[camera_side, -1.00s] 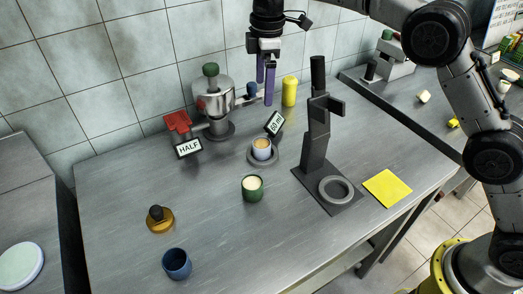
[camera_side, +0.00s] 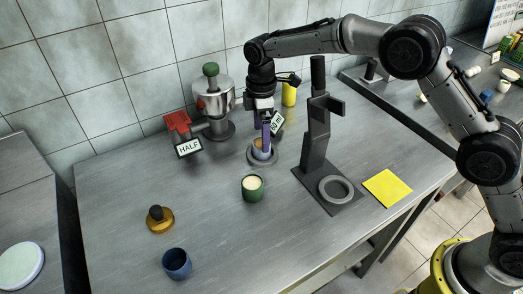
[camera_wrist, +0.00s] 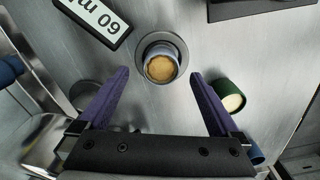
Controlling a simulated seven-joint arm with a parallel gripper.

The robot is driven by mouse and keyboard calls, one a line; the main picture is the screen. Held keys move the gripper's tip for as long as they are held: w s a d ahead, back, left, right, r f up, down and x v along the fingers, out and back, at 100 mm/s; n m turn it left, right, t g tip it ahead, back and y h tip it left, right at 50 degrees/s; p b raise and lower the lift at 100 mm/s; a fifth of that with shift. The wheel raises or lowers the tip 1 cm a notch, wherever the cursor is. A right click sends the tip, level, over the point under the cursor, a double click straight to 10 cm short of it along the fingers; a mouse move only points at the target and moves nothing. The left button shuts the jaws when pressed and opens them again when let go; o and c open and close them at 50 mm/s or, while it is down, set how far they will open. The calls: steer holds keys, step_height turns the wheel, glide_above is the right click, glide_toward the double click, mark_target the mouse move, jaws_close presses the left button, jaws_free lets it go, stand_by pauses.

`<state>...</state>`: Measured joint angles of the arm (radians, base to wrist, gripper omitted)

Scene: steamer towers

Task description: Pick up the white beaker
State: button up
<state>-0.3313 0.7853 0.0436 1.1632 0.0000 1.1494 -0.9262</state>
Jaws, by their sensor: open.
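The white beaker (camera_side: 260,155), filled with something tan, stands upright on a round grey base (camera_side: 252,161) near the middle of the table. In the side view a finger partly hides it. In the wrist view the beaker (camera_wrist: 160,65) shows from above, its wall pale bluish, between and slightly beyond the two purple fingertips. My gripper (camera_side: 266,137) is open and empty, pointing down just above the beaker. The wrist view shows the open gripper (camera_wrist: 160,74) with clear gaps on both sides of the beaker.
A "60 ml" sign (camera_wrist: 95,22) stands close by the beaker. A green cup (camera_side: 252,189) is in front of it. A dark stand (camera_side: 316,140) rises to the right. A metal pot (camera_side: 214,100) and "HALF" sign (camera_side: 189,147) are at left. The front-left table has a blue cup (camera_side: 177,264).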

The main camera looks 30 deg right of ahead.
steer(key=shift+f, duration=1.5)
steer(key=shift+c, duration=0.3)
steer(key=shift+r, duration=0.1)
jaws_close()
